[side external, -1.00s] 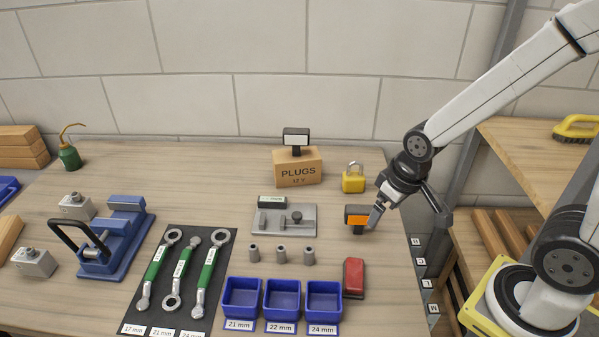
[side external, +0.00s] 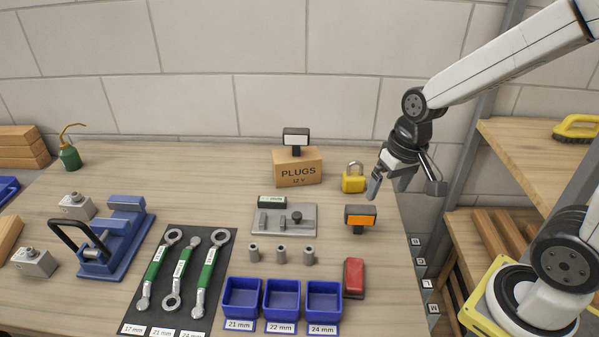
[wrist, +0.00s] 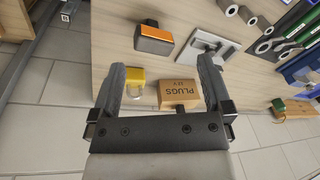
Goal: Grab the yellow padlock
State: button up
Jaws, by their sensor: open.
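The yellow padlock (side external: 353,182) stands upright near the back right edge of the bench, just right of the PLUGS box, with its shackle up. In the wrist view the padlock (wrist: 135,77) shows between my fingers, closer to the left one, with the PLUGS box beside it. My gripper (side external: 389,187) is open and empty, up and to the right of the padlock in the side view and apart from it. In the wrist view my gripper's two fingers (wrist: 162,75) are spread wide.
The PLUGS box (side external: 298,168) stands close left of the padlock. An orange-fronted block (side external: 360,219) is in front of it. A grey fixture plate (side external: 284,219), a red block (side external: 353,278) and blue bins (side external: 282,300) lie nearer. The bench's right edge is close.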

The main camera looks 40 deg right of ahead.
jog(key=w+d+m+t+y, duration=0.45)
jog(key=w+d+m, duration=0.25)
jog(key=d+m, duration=0.4)
jog(key=w+d+m+t+y, duration=0.3)
jog(key=w+d+m+y, duration=0.2)
jog(key=w+d+m, duration=0.5)
jog(key=m, duration=0.2)
send_near(342, 186)
jog(key=shift+s+d+r+g, duration=0.1)
jog(key=shift+d+r+g, duration=0.1)
jog(key=shift+r, duration=0.25)
jog(key=shift+s+d+r+g, duration=0.1)
jog(key=shift+d+r, duration=0.1)
jog(key=shift+r, duration=0.3)
jog(key=shift+w+f, duration=0.1)
jog(key=shift+f, duration=0.4)
jog(key=shift+x, duration=1.3)
jog(key=shift+x, duration=2.6)
jog(key=shift+a, duration=0.1)
jog(key=shift+c, duration=0.2)
